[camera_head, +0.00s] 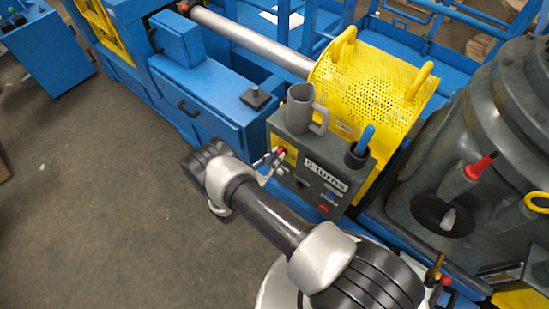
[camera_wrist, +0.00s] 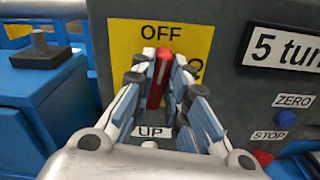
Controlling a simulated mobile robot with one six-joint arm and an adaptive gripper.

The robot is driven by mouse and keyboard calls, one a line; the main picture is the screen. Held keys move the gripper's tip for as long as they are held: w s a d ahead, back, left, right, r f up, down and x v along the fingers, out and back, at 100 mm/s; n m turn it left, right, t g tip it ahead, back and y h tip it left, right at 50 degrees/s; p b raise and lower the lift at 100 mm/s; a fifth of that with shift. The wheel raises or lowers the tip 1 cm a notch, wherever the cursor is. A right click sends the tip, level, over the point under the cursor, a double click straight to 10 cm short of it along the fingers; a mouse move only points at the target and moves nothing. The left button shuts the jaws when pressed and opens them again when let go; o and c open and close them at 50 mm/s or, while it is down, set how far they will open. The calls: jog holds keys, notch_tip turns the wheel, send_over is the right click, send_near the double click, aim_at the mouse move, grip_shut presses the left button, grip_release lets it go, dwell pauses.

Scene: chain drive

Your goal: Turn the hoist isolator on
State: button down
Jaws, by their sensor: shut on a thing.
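The hoist isolator is a red handle (camera_wrist: 158,78) on a yellow plate (camera_wrist: 120,45) on the grey control box. In the wrist view the handle stands nearly upright, its top end just below the word OFF. A second marking at the right of the plate is mostly hidden by a finger.
The box front also has an UP label (camera_wrist: 152,132), a ZERO button (camera_wrist: 285,119), a red STOP button (camera_wrist: 263,157) and a turns display (camera_wrist: 285,48). On top stand a grey mug (camera_head: 299,108) and a dark cup (camera_head: 356,155) with a blue item. A yellow mesh guard (camera_head: 370,85) is behind.

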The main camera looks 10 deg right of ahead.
jog(key=m+b, duration=0.1)
jog(key=m, duration=0.3)
jog(key=m+b, duration=0.1)
jog(key=m, duration=0.3)
jog(key=f+m+b, duration=0.1)
jog(key=m, duration=0.3)
jog(key=shift+s+d+m+b, duration=0.25)
jog(key=shift+s+m+b, duration=0.05)
jog(key=shift+s, duration=0.05)
jog(key=shift+m+b, duration=0.3)
jog(key=shift+m, duration=1.3)
jog(key=shift+f+m, duration=0.1)
jog(key=shift+m, duration=0.2)
jog(key=c, duration=1.6)
grip_release()
jog(key=shift+o, duration=0.2)
